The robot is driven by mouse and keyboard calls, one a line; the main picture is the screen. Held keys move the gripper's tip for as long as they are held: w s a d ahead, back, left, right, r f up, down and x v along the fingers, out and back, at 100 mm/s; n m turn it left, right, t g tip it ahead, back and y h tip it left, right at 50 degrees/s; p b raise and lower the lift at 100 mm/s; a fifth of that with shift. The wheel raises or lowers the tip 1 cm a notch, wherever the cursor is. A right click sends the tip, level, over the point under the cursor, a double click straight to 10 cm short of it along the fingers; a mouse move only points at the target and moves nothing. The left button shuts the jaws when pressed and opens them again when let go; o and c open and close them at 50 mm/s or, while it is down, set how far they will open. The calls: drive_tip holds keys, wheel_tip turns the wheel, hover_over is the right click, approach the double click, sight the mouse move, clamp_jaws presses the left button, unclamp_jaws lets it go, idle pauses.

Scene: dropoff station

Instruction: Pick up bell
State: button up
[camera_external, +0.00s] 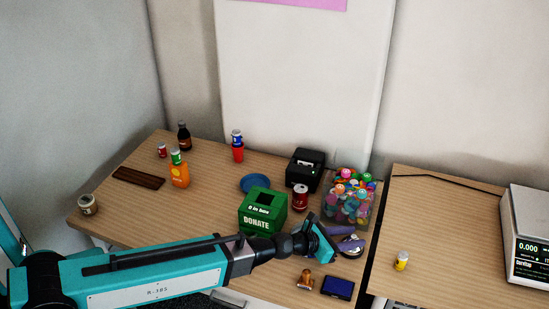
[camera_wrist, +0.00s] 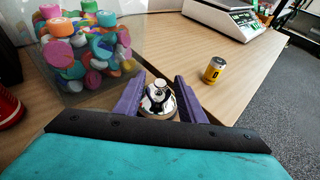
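The bell (camera_wrist: 158,99) is a shiny silver dome with a button on top. In the wrist view it sits upright on the wooden table, between the two purple fingers of my gripper (camera_wrist: 160,82). The fingers are apart, one on each side of the bell; whether either touches it I cannot tell. In the external view my gripper (camera_external: 348,240) is low at the table's right edge, and the bell is mostly hidden by the fingers.
A stamp (camera_external: 305,281) and ink pad (camera_external: 338,287) lie in front. A yellow battery (camera_external: 402,261) stands across the gap.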

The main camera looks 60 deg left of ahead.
drive_tip(key=shift+x, duration=2.5)
